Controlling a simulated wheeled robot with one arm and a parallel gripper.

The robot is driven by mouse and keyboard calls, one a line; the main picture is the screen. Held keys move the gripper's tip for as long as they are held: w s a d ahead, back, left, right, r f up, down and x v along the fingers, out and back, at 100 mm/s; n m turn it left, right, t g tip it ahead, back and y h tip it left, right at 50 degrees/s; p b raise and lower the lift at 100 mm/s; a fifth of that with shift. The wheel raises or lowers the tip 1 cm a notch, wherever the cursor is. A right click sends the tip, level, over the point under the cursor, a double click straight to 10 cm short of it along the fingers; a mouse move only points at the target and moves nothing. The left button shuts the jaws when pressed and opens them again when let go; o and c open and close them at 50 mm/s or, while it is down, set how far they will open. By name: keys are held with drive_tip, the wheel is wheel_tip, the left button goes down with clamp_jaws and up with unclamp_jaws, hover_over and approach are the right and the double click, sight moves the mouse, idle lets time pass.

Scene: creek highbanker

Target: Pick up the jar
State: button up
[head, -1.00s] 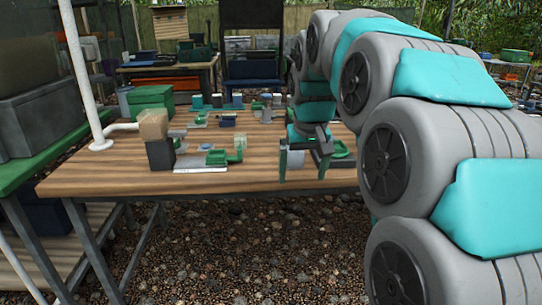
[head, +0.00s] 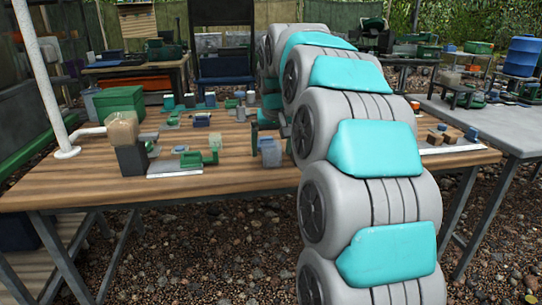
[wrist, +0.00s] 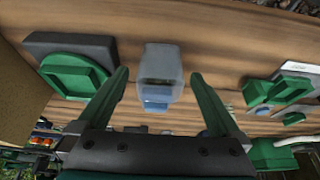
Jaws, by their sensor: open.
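The jar (wrist: 162,65) is a pale, see-through container with a blue end and some dark contents, on the wooden table. In the wrist view it lies between the two green fingers of my gripper (wrist: 160,76), with a gap visible on each side. My gripper is open and empty. I cannot tell the exact height of the fingertips relative to the jar from the head view.
The wooden table (head: 90,187) also holds a dark block with a tan top (head: 122,130), green parts (head: 192,159) and a green box (head: 119,103). In the wrist view a green round part on a dark base (wrist: 75,75) lies left of the jar. A grey table (head: 500,135) stands at right.

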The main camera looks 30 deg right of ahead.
drive_tip(key=shift+x, duration=1.15)
drive_tip(key=shift+c, duration=0.2)
drive_tip(key=c, duration=1.5)
